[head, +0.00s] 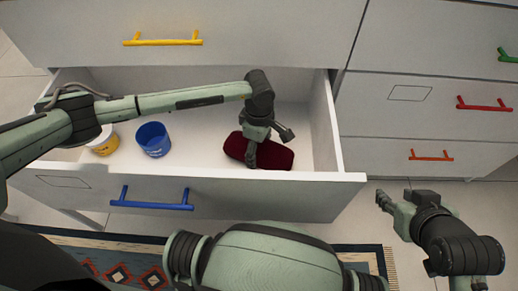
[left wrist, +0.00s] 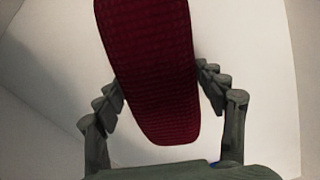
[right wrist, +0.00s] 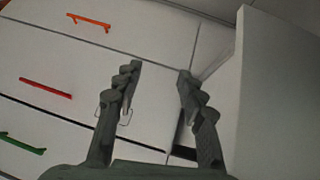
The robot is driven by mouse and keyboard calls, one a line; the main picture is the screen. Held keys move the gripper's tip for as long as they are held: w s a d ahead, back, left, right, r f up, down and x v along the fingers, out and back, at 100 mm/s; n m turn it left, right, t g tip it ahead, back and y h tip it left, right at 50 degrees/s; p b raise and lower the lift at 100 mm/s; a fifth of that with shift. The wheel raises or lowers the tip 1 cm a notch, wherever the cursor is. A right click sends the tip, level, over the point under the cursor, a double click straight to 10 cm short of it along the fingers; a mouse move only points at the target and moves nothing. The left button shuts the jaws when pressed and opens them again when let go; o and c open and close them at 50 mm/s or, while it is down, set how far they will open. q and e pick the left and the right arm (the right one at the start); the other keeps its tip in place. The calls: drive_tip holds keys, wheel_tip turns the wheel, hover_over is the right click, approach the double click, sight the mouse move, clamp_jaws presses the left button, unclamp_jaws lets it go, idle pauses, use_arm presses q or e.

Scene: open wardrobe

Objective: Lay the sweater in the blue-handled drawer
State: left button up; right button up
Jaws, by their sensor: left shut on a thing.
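The dark red sweater (head: 276,157), a folded rounded bundle, is inside the open blue-handled drawer (head: 260,195), near its right end. The blue handle (head: 152,199) is on the drawer's front. My left gripper (head: 265,150) reaches down into the drawer and is shut on the sweater. In the left wrist view the sweater (left wrist: 155,75) lies between the two fingers (left wrist: 160,90). Whether it touches the drawer floor is hard to tell. My right gripper (head: 388,203) is outside the drawer at the right, and its fingers stand apart with nothing between them in the right wrist view (right wrist: 157,90).
A blue cup (head: 153,139) and a yellow-and-white cup (head: 104,141) stand in the drawer's left part. A closed yellow-handled drawer (head: 163,41) is above. Closed drawers with red (head: 484,104), orange (head: 431,155) and green (head: 507,55) handles are at right. A patterned rug (head: 120,262) lies in front.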

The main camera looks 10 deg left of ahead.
sight(259, 147)
use_arm(q)
drive_tip(key=shift+f, duration=0.1)
use_arm(e)
drive_tip(key=shift+w+a+r, duration=0.1)
drive_tip(key=shift+w+a, duration=0.05)
drive_tip(key=shift+w, duration=0.1)
use_arm(q)
drive_tip(key=shift+f, duration=0.1)
drive_tip(key=o, duration=1.3)
use_arm(e)
drive_tip(key=shift+w+a+r+t, duration=0.4)
drive_tip(key=shift+w+a+r, duration=0.05)
drive_tip(key=shift+w, duration=0.05)
drive_tip(key=shift+s, duration=0.1)
use_arm(q)
drive_tip(key=shift+w+r, duration=0.1)
drive_tip(key=shift+r, duration=0.35)
wheel_tip(259, 147, up, 11)
drive_tip(key=shift+r+p, duration=0.2)
drive_tip(key=shift+p, duration=0.1)
use_arm(e)
drive_tip(key=s+d+f+g, duration=0.1)
drive_tip(key=s, duration=0.1)
drive_tip(key=s+d+f+g, duration=0.1)
drive_tip(key=d, duration=0.1)
drive_tip(key=shift+s+d+f+h, duration=0.1)
drive_tip(key=shift+s+f+h, duration=0.05)
drive_tip(key=shift+s+h, duration=0.25)
